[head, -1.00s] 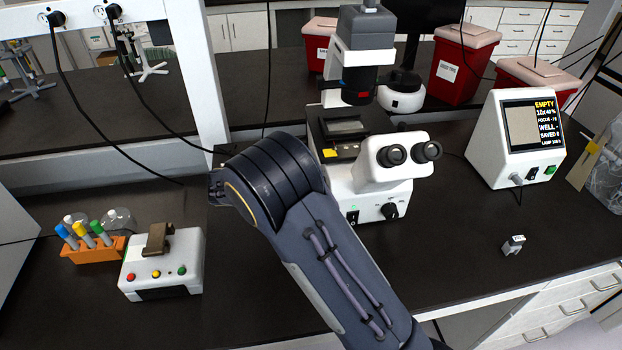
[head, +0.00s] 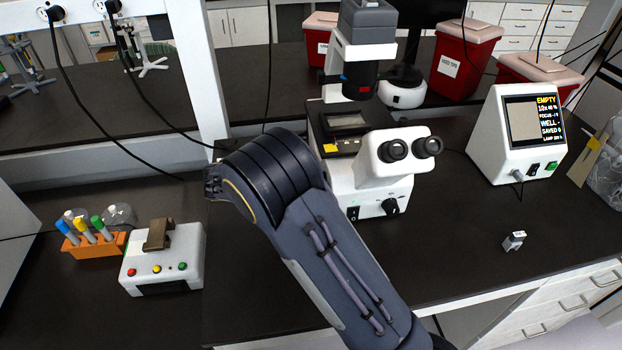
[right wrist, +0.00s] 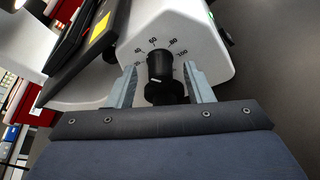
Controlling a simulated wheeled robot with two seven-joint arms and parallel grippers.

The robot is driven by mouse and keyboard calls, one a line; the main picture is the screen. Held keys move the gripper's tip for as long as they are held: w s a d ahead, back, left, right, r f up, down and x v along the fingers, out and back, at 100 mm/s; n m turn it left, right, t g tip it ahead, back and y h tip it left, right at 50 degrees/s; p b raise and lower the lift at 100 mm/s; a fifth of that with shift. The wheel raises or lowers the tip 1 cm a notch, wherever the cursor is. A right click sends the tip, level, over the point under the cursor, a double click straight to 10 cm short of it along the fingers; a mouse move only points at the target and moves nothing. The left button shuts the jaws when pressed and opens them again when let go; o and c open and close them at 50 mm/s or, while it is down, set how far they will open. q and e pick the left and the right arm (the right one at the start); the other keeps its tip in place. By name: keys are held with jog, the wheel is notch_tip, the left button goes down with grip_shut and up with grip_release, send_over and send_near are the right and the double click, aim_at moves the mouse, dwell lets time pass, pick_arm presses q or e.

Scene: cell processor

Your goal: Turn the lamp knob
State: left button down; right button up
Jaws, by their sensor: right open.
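In the right wrist view the knob (right wrist: 163,75) stands under a printed scale with marks including 40, 60, 80 and 100. My right gripper (right wrist: 162,82) is open, with one finger on each side of the knob. I cannot tell whether either finger touches it. In the head view my right arm crosses the bench in front of the microscope, and its gripper does not show there. My left gripper is not in view.
A display unit (head: 516,135) reading EMPTY stands at the right. A white button box (head: 163,258) and an orange tube rack (head: 94,245) stand at the left. Red bins (head: 466,62) are at the back. A small white object (head: 514,241) lies near the front edge. The bench between is clear.

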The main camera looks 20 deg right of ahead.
jog(key=b+v, duration=0.1)
jog(key=v, duration=0.6)
jog(key=shift+a+f, duration=0.1)
